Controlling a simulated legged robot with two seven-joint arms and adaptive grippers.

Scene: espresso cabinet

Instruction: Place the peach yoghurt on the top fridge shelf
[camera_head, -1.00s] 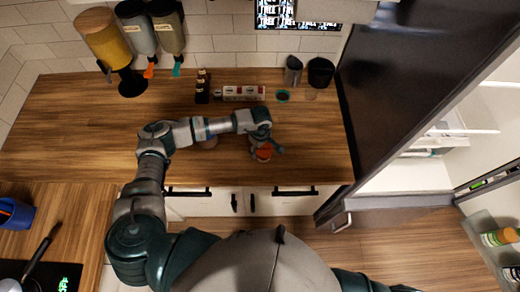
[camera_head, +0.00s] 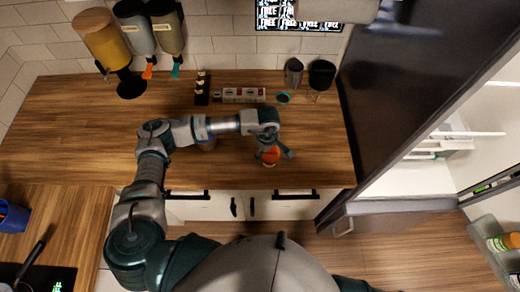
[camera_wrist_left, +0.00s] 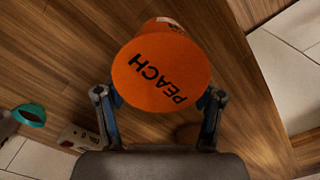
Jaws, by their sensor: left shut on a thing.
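The peach yoghurt (camera_head: 271,155) has an orange lid, which reads PEACH in the left wrist view (camera_wrist_left: 160,72). My left gripper (camera_head: 273,152) is shut on it, near the front edge of the wooden counter; its fingers (camera_wrist_left: 160,108) are on either side of the cup in the wrist view. Whether the cup touches the counter is hard to tell. The fridge (camera_head: 400,205) stands open at the right, with pale shelves (camera_head: 440,150) partly visible inside. My right gripper is not in view.
The dark fridge door (camera_head: 415,75) stands between the counter and the fridge interior. Bottles (camera_head: 503,242) sit in a door rack at far right.

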